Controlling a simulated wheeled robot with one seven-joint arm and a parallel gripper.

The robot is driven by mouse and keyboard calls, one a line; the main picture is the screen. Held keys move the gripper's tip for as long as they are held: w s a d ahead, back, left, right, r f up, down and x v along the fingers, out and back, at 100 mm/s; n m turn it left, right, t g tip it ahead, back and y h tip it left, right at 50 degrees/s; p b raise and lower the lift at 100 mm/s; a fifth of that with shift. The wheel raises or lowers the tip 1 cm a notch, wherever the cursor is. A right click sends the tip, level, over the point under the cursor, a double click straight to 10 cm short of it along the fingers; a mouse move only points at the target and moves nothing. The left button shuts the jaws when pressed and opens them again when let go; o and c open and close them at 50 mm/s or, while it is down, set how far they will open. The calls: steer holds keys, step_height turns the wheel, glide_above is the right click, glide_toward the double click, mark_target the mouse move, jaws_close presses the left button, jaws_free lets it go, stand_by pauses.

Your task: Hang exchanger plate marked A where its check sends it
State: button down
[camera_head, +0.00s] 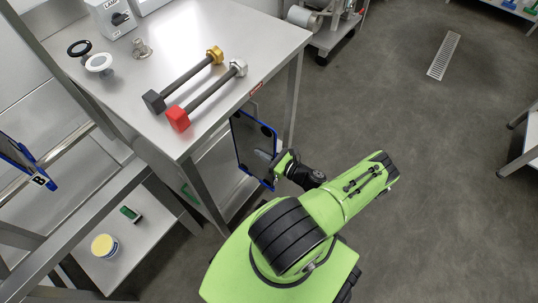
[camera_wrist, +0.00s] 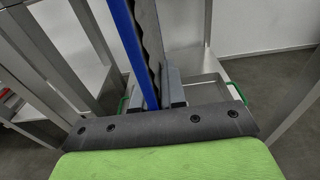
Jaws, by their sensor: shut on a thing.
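My gripper (camera_head: 279,163) is shut on a dark exchanger plate (camera_head: 251,142) with a blue rim. The plate hangs upright beside the right end of the steel table, its top near the table's edge. No letter can be read on it. In the wrist view the gripper's fingers (camera_wrist: 168,88) close on the plate (camera_wrist: 135,45), seen edge-on with its blue rim and wavy dark side. Another blue-rimmed plate (camera_head: 20,160) with a label reading B is at the left edge, partly cut off.
A yellow-lidded tub (camera_head: 104,246) stands on the low shelf. Open floor with a drain (camera_head: 443,56) lies right.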

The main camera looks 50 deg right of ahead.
steer(key=w+f, duration=0.1)
steer(key=w, duration=0.9)
steer(key=shift+a+f, duration=0.15)
steer(key=shift+f, duration=0.1)
stand_by(0.4)
steer(key=c, duration=1.1)
jaws_free()
steer(key=shift+s+f, duration=0.1)
steer(key=s+r+p, duration=0.1)
steer(key=s+p, duration=0.1)
steer(key=s, duration=1.3)
steer(key=shift+s+d+r+p, duration=0.15)
steer(key=shift+s+d+p, duration=0.1)
steer(key=shift+p, duration=0.1)
